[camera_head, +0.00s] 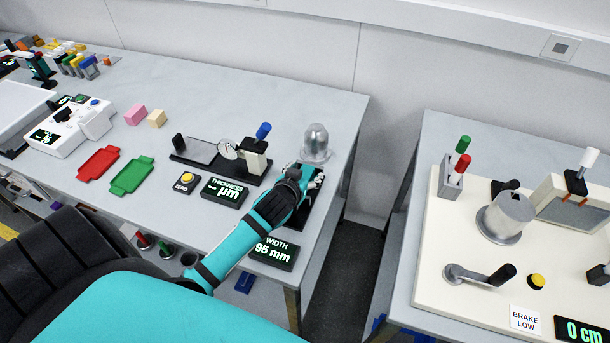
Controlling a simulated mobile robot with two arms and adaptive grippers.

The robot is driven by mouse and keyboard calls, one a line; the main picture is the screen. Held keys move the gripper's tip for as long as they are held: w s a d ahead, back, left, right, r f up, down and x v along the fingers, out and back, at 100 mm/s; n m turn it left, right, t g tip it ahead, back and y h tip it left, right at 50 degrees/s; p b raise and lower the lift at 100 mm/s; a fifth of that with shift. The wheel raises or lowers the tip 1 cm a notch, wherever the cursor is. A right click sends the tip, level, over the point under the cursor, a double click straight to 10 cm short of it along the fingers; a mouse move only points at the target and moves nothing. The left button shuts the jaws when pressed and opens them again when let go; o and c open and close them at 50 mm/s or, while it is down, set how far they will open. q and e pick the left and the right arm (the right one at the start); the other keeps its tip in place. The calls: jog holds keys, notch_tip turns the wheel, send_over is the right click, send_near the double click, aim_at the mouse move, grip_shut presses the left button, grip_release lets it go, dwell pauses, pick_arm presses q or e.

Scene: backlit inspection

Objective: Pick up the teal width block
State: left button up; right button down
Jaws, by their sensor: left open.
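My left arm reaches in from the lower left, and my left gripper (311,180) is over the dark width gauge (304,213) near the right end of the bench. The gripper is open, but its fingers are small and partly hidden by my own wrist. I cannot make out a teal block apart from my teal arm; the area under the gripper is hidden. The width display (273,252) in front of the gauge reads 95 mm. My right gripper is not in view.
A pink block (136,114), a tan block (156,119), a red tray (99,163) and a green tray (132,175) lie farther left. A gap separates the right bench (425,140).

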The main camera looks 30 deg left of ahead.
pick_arm(q)
jog(key=shift+w+f, duration=0.1)
jog(key=shift+w, duration=0.1)
grip_shut()
dwell(0.3)
